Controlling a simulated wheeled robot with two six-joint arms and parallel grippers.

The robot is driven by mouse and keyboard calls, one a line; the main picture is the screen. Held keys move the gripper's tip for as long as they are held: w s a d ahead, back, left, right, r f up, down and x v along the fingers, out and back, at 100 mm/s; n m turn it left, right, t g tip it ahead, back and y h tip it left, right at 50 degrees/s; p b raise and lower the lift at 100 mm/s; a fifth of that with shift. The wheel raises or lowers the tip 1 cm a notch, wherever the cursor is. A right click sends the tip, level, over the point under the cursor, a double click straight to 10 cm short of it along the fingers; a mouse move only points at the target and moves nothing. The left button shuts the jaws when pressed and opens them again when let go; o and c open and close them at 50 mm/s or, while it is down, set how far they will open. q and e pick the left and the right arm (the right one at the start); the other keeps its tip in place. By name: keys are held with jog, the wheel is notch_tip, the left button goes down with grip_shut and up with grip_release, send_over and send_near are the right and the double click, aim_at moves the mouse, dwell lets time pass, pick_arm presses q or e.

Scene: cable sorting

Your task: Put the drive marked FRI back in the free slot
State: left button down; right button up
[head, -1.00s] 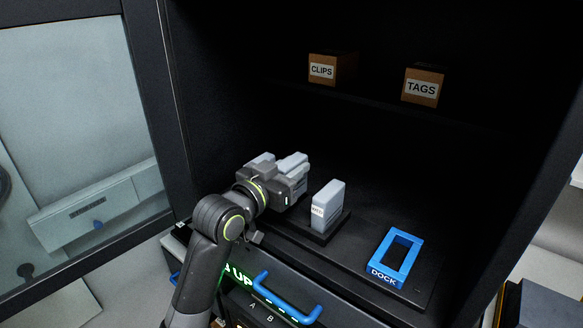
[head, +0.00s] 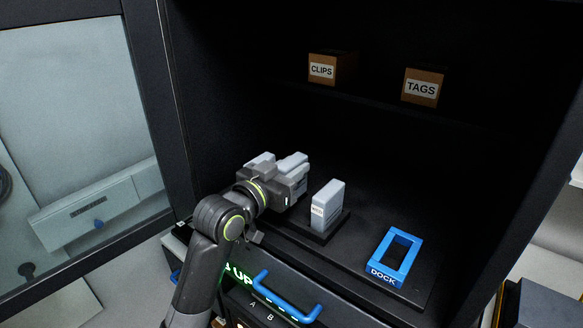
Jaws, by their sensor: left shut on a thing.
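My left gripper (head: 290,182) is inside the dark cabinet, over the left part of the shelf. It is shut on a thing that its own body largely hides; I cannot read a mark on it. Light grey block shapes show at the gripper, and I cannot tell drive from finger there. A light grey drive (head: 328,205) with a small white label stands upright in a dark holder just right of the gripper; its label looks like WED. No FRI mark is readable. The free slot cannot be made out; the gripper covers that area. My right gripper is not in view.
A blue frame marked DOCK (head: 412,258) lies empty on the shelf at the right. Boxes marked CLIPS (head: 322,70) and TAGS (head: 422,87) stand on the upper shelf. A blue handle (head: 287,301) sticks out below the front edge. A glass door (head: 75,130) stands at the left.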

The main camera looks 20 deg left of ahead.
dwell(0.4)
pick_arm(q)
jog(key=shift+p, duration=0.35)
dwell(0.8)
jog(key=shift+f+b, duration=0.7)
jog(key=shift+f, duration=0.7)
dwell(1.2)
jog(key=c, duration=0.6)
grip_release()
